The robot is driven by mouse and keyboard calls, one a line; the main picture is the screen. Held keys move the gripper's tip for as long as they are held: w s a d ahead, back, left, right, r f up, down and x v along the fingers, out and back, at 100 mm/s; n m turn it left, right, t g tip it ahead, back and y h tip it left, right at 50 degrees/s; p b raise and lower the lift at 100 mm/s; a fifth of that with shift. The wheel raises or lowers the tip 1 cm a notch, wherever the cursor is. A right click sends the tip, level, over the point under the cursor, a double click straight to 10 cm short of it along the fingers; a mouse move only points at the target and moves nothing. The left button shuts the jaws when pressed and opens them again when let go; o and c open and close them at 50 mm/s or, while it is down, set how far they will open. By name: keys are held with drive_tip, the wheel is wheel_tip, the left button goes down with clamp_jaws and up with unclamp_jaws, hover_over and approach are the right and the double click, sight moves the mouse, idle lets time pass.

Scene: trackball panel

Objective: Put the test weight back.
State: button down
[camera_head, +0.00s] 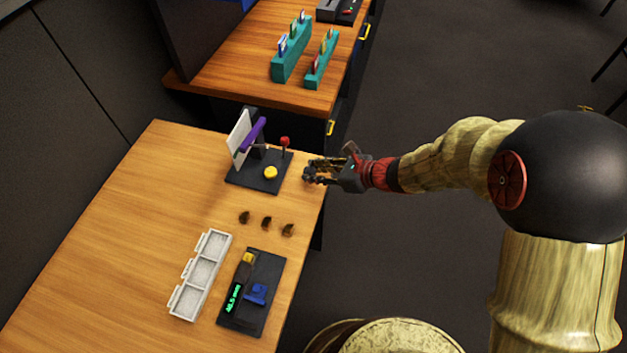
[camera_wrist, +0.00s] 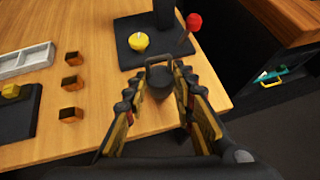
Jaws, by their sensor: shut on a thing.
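The test weight (camera_wrist: 158,83) looks like a small dark cylinder with a loop handle, between my fingers in the wrist view. My gripper (camera_wrist: 160,92) is shut on it. In the head view my gripper (camera_head: 312,173) is at the right edge of the near table, just right of a black panel (camera_head: 245,183); the weight is hard to make out there. I cannot tell whether the weight touches the table. The panel carries a yellow ball (camera_head: 270,172), a red-knobbed lever (camera_head: 285,142), a purple bar (camera_head: 252,134) and a white plate (camera_head: 238,138).
Three small brown blocks (camera_head: 266,222) stand in a row in front of the panel. Teal racks (camera_head: 291,62) stand on the far table. The near table's left side is clear.

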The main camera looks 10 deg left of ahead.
drive_tip(key=shift+w+a+f, duration=0.2)
drive_tip(key=shift+w+f, duration=0.1)
drive_tip(key=shift+f, duration=0.05)
drive_tip(key=shift+w+a+f+b, duration=0.1)
drive_tip(key=shift+f+b, duration=0.5)
drive_tip(key=shift+f, duration=0.3)
drive_tip(key=shift+w+a+f+b, duration=0.1)
drive_tip(key=shift+f+b, duration=0.45)
drive_tip(key=shift+f, duration=0.3)
drive_tip(key=shift+f, duration=0.2)
drive_tip(key=c, duration=1.5)
unclamp_jaws()
